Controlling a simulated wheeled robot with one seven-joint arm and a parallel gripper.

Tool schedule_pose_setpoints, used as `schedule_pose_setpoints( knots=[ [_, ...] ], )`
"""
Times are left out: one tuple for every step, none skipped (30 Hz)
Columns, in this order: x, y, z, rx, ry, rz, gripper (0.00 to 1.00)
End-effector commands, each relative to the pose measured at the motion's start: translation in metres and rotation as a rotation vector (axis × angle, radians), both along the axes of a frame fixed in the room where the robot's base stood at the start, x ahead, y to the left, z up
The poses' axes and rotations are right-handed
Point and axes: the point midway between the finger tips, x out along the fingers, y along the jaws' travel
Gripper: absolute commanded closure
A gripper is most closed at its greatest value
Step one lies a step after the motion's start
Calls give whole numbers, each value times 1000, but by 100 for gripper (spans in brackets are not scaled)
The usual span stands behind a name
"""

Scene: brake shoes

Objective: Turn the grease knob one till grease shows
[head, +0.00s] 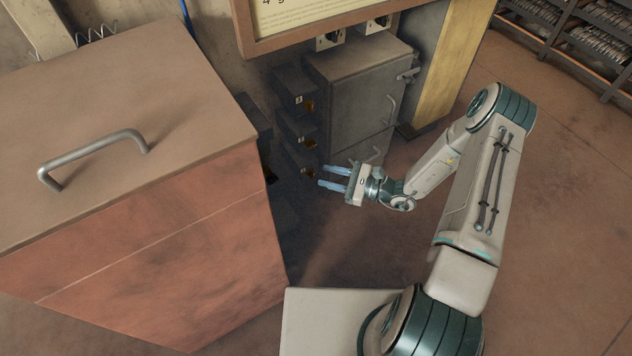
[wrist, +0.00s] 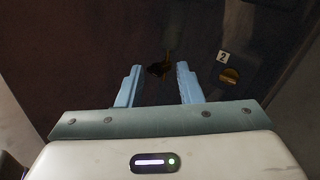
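In the head view, three dark boxes stand in a column beside the grey cabinet, each with a small label and a brass knob: a top knob (head: 309,105), a middle knob (head: 310,142) and a bottom knob (head: 311,171). Their numbers are too small to read there. My gripper (head: 325,176) is open in front of the bottom box. In the wrist view, my open gripper (wrist: 156,84) has a dark brownish spot (wrist: 158,69) with a thin yellowish streak between its fingertips; I cannot tell whether it is a knob. A brass knob (wrist: 230,76) under label "2" lies to the right.
A large chest (head: 130,130) with a brown lid and reddish front stands at the left, close to the boxes. The grey cabinet (head: 350,105) with handles stands right behind my gripper. Shelves (head: 590,40) are at the far right. Open floor lies at the right.

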Motion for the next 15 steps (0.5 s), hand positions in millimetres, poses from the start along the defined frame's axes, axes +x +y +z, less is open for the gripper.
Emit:
schedule_pose_setpoints(
  knots=[
    [4,-2,-24,42,41,-66,67],
    [7,-3,-35,64,60,-107,67],
    [11,-5,-50,91,87,-161,67],
    [13,-7,-62,111,108,-203,67],
    [16,-9,-73,132,129,-246,67],
    [18,-11,-89,157,157,-302,67],
    [19,-13,-100,173,178,-342,67],
    [20,-15,-111,188,197,-383,67],
    [21,-17,-125,208,223,-433,67],
    [21,-19,-135,222,239,-468,67],
    [21,-21,-145,234,257,-502,67],
    [21,-23,-157,246,278,-544,67],
    [20,-24,-165,255,293,-572,67],
    [20,-26,-171,261,304,-596,67],
    [19,-27,-179,270,317,-624,67]
  ],
)
